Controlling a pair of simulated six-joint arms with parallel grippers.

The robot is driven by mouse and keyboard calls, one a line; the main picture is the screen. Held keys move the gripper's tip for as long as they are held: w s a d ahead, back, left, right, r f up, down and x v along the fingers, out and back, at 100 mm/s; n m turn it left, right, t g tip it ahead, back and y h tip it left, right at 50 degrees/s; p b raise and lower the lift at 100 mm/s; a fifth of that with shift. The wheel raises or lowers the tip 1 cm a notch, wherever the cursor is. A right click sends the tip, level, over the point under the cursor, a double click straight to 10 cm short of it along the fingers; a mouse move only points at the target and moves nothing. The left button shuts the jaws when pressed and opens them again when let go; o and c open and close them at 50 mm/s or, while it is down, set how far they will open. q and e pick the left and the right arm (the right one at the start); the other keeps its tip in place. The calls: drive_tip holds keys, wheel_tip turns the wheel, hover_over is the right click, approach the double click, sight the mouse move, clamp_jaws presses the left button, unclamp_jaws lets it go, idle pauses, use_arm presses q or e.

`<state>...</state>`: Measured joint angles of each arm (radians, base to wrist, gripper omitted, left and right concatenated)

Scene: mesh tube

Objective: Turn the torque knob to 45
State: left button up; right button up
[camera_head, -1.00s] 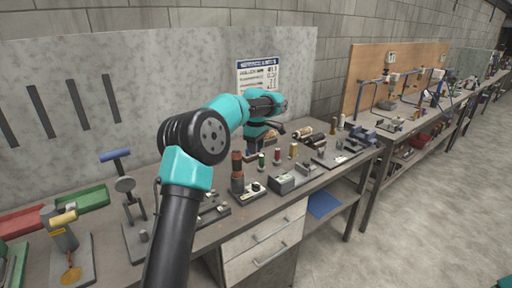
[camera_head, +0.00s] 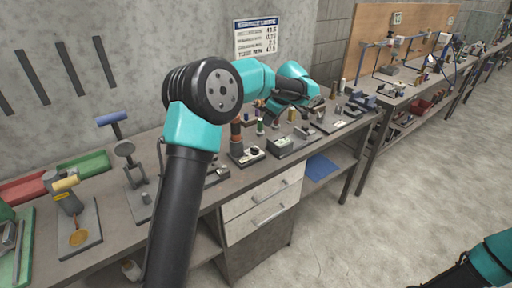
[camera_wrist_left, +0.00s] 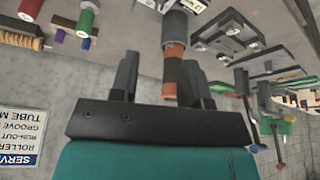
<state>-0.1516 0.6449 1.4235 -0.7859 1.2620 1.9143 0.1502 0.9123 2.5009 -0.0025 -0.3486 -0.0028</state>
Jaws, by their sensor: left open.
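A copper-brown upright cylinder (camera_head: 236,139) with dark bands stands on a small base plate on the bench. A black knob (camera_head: 255,151) sits beside it on the same plate. I cannot tell which part is the torque knob, and no scale is readable. In the left wrist view the orange-brown and grey cylinder (camera_wrist_left: 174,50) shows between and beyond the fingers of my left gripper (camera_wrist_left: 167,78). The fingers are apart and hold nothing visible. In the head view that gripper is largely hidden by its own wrist. My right gripper is out of view.
Small coloured spools, a grey box fixture (camera_head: 284,145) and other tools crowd the bench (camera_head: 206,196) to the right. A blue-handled stand (camera_head: 127,165) and green tray (camera_head: 84,164) are at left. A limits sign (camera_head: 256,38) hangs behind. The floor at right is clear.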

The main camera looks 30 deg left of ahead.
sight(255, 148)
use_arm(q)
drive_tip(key=x, duration=1.7)
drive_tip(key=shift+f, duration=0.25)
drive_tip(key=shift+c, duration=0.4)
clamp_jaws()
